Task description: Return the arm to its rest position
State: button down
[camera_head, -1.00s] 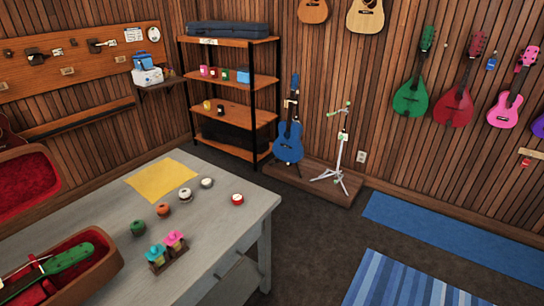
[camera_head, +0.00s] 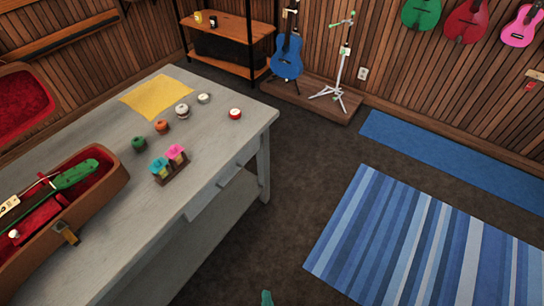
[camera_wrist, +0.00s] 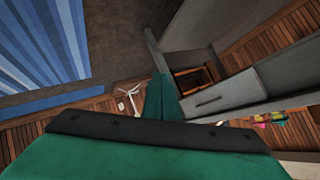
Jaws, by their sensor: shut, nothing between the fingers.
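My gripper (camera_wrist: 162,98) shows in the wrist view as green fingers pressed together, with nothing between them. In the head view only a small green tip of my gripper (camera_head: 267,298) shows at the bottom edge, over the dark floor, right of the grey table (camera_head: 225,165) and apart from it. The rest of my arm is out of the head view. In the wrist view the table's drawer front (camera_wrist: 222,100) is to the right of the fingers.
The table holds an open red-lined case (camera_head: 105,200), a yellow cloth (camera_head: 157,97), several small round objects and a rack of colored pieces (camera_head: 170,170). A striped rug (camera_head: 410,240) lies right. A blue ukulele (camera_head: 286,55) and white stand (camera_head: 335,75) are behind. Carpet between is clear.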

jog(key=s+d+r+n+t, duration=0.1)
jog(key=s+r, duration=0.3)
jog(key=r, duration=0.8)
jog(key=s+r+n+t+h, duration=0.1)
jog(key=s+r+n+t, duration=0.2)
jog(key=r, duration=0.9)
jog(key=shift+s+d+r+n+h, duration=0.2)
jog(key=shift+s+d+n+h, duration=0.15)
jog(key=shift+s+n, duration=0.6)
jog(key=shift+s, duration=0.15)
